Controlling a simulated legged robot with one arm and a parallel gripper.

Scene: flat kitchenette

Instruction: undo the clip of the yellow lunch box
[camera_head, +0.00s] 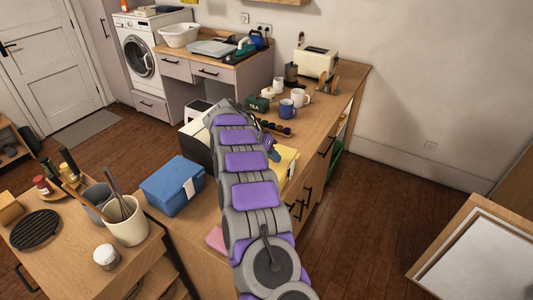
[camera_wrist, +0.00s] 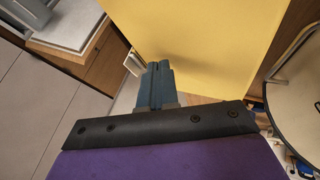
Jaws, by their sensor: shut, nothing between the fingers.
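The yellow lunch box (camera_head: 287,160) stands on the wooden counter, partly hidden behind my arm in the head view. It fills the upper middle of the wrist view as a large yellow face (camera_wrist: 215,40). My gripper (camera_wrist: 157,72) has its two blue-grey fingers together with nothing between them, and they overlap the yellow box's lower left edge in the wrist view. In the head view a bit of the gripper (camera_head: 271,149) shows beside the box. A small pale piece (camera_wrist: 133,63), perhaps the clip, is just left of the fingertips; I cannot tell whether they touch it.
A blue box (camera_head: 172,186) with a white clip stands left of my arm. Behind the yellow box are a dark tray with round items (camera_head: 274,128), a blue mug (camera_head: 287,109) and a green TEA tin (camera_head: 258,106). Open floor (camera_head: 370,220) lies to the right.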

